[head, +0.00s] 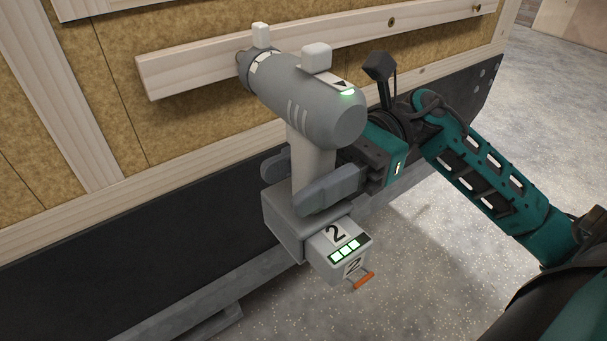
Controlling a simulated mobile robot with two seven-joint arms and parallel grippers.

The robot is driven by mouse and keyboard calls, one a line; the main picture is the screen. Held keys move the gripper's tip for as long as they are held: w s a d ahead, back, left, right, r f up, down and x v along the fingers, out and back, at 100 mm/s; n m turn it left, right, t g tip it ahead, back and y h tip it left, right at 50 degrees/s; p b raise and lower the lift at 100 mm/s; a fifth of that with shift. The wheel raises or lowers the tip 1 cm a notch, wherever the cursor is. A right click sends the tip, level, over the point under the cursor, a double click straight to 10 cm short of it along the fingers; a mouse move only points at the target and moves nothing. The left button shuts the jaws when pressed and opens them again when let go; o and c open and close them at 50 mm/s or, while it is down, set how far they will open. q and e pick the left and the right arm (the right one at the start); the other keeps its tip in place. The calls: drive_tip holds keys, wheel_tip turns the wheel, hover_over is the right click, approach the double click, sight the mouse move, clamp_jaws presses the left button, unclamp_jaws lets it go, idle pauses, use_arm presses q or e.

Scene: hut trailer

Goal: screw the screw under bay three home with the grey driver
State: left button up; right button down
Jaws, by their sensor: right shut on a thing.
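The grey driver (307,100) is upright, its handle down and its nose pointing away from me at the pale wooden rail (190,66). My right gripper (302,184) is shut around the driver's handle, above its battery (338,248), which is marked 2 and has lit green bars. A green light with an arrow glows on top of the driver's rear. The nose overlaps the rail in the picture; I cannot tell whether it touches. No screw shows at the nose; the driver's body hides that spot. My left gripper is not in view.
Two round fixings, one in the middle (391,22) and one near the right end (476,8), sit in the rail. Behind are tan insulation panels (165,95) between wooden studs. A dark skirt board (110,240) runs below. Speckled floor (440,290) is open at right.

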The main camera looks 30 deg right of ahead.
drive_tip(key=shift+r, duration=0.1)
idle(0.5)
drive_tip(key=shift+s, duration=0.2)
drive_tip(key=shift+s+d+b, duration=0.1)
drive_tip(key=shift+s+b, duration=0.55)
drive_tip(key=shift+s, duration=0.6)
drive_tip(key=shift+s+d+b, duration=0.1)
drive_tip(key=shift+d+b, duration=0.25)
drive_tip(key=shift+b, duration=0.05)
drive_tip(key=s+d+b, duration=0.3)
drive_tip(key=d, duration=0.3)
drive_tip(key=shift+s+d, duration=0.2)
drive_tip(key=shift+d, duration=0.15)
